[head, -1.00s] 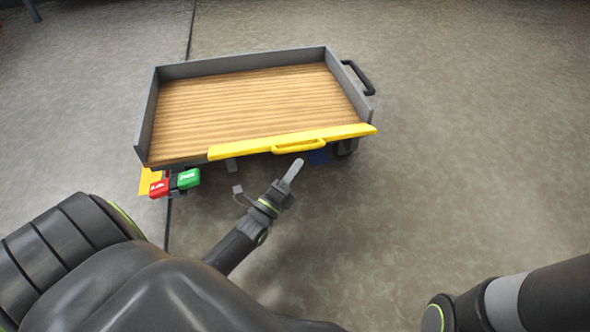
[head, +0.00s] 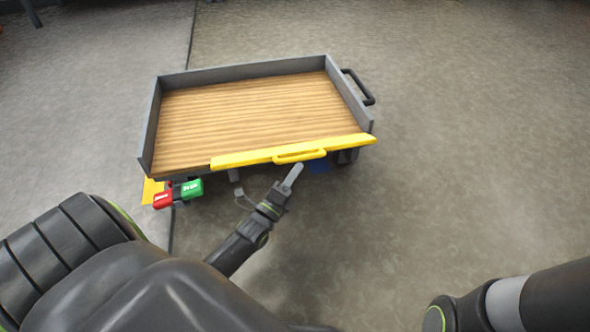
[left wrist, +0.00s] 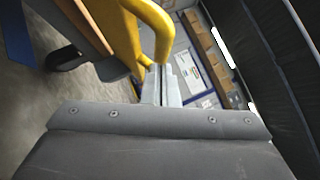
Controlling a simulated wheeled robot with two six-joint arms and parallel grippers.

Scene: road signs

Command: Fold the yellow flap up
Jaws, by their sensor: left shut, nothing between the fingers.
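Grey walls (head: 245,69) stand around the cart's other sides, with a black handle (head: 360,87) at the right. A red button (head: 163,200) and a green button (head: 191,187) sit at the left front corner. The floor right of the cart is clear.

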